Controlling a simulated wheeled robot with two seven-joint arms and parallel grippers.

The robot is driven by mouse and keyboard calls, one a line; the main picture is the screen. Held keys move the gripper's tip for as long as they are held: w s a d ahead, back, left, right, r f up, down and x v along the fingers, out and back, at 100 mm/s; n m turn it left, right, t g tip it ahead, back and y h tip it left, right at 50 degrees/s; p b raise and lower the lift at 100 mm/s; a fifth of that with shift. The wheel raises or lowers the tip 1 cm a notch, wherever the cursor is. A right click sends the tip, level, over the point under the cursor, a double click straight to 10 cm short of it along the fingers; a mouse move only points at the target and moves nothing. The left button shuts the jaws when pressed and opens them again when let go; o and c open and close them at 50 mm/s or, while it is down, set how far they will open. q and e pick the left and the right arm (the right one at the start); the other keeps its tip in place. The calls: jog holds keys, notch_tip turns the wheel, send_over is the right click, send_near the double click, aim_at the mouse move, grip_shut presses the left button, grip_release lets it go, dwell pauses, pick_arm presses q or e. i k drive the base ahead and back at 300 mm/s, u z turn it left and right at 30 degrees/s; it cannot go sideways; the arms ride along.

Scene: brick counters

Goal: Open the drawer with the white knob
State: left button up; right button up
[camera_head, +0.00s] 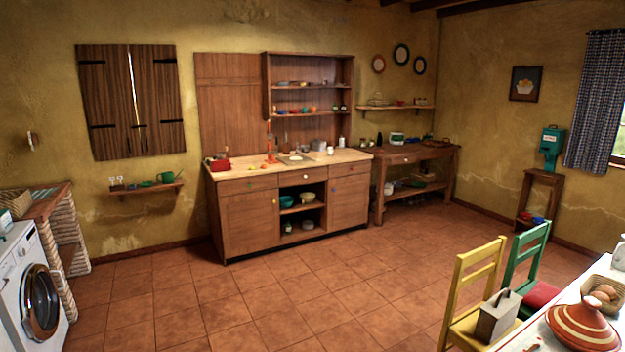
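A wooden kitchen cabinet (250,217) stands against the back wall. It has a row of shut drawers under its light worktop: a left drawer (262,184), a middle drawer (290,179) and a right drawer (340,170). Their knobs are tiny and their colours are hard to tell from here. A wooden side table (446,152) to the right of the cabinet also has a shut drawer (415,157) with a small pale knob. I cannot tell for sure which knob is the white one. Neither of my grippers is in view.
The tiled floor (290,290) before the cabinet is clear. A yellow chair (463,285), a green chair (540,240) and a white table (535,335) stand at the lower right. A washing machine (15,290) and a brick counter (62,208) are at the left.

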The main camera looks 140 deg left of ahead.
aim_at(302, 174)
jog(key=u, duration=4.7)
jog(key=i, duration=7)
jog(key=u, duration=0.15)
